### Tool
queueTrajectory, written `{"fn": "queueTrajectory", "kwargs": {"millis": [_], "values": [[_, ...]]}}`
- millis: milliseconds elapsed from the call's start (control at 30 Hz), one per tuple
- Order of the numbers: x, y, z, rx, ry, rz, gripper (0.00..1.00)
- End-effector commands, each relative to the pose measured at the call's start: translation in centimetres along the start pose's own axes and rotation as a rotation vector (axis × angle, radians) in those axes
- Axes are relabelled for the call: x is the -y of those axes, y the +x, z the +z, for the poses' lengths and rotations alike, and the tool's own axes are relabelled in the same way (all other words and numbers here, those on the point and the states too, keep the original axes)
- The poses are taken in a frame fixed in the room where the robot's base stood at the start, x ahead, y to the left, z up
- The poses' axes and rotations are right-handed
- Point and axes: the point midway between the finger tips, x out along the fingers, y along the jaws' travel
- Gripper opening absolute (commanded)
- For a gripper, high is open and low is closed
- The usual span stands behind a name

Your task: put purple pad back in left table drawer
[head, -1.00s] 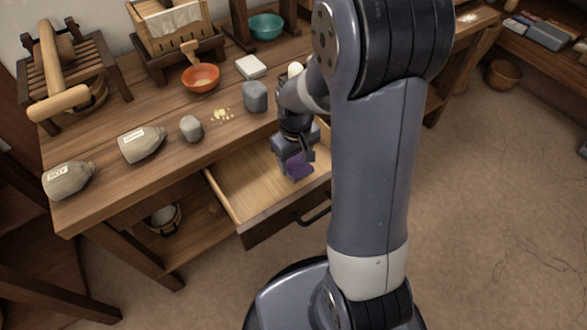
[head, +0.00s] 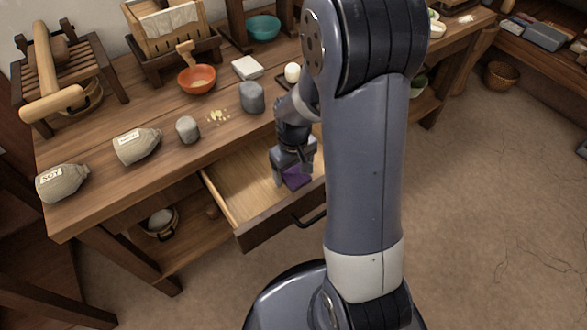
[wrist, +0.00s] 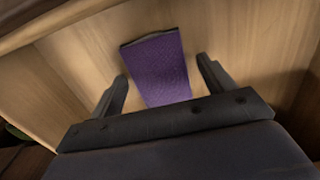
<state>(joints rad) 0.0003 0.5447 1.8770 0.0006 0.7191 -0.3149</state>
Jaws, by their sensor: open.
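The purple pad (head: 296,178) is inside the pulled-out table drawer (head: 234,190), at its right part, partly hidden by my gripper. In the wrist view the pad (wrist: 158,66) lies on the pale wooden drawer floor (wrist: 235,45), between and beyond my fingers. My gripper (head: 292,182) reaches down into the drawer. In the wrist view my gripper (wrist: 163,88) is open, with a finger on each side of the pad and a gap to each. Whether the pad's near end touches the gripper cannot be told.
Open floor (head: 480,210) lies to the right.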

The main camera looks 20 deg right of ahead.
Motion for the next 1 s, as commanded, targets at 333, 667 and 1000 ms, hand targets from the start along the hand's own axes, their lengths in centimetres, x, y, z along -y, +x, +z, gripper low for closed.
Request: {"fn": "queueTrajectory", "kwargs": {"millis": [333, 667, 1000], "values": [[0.0, -1.8, -0.1, -0.002, 0.0, 0.001, 0.77], [0.0, -8.9, -0.1, -0.005, 0.0, 0.002, 0.77], [0.0, -12.3, 0.0, -0.001, 0.0, 0.0, 0.77]]}}
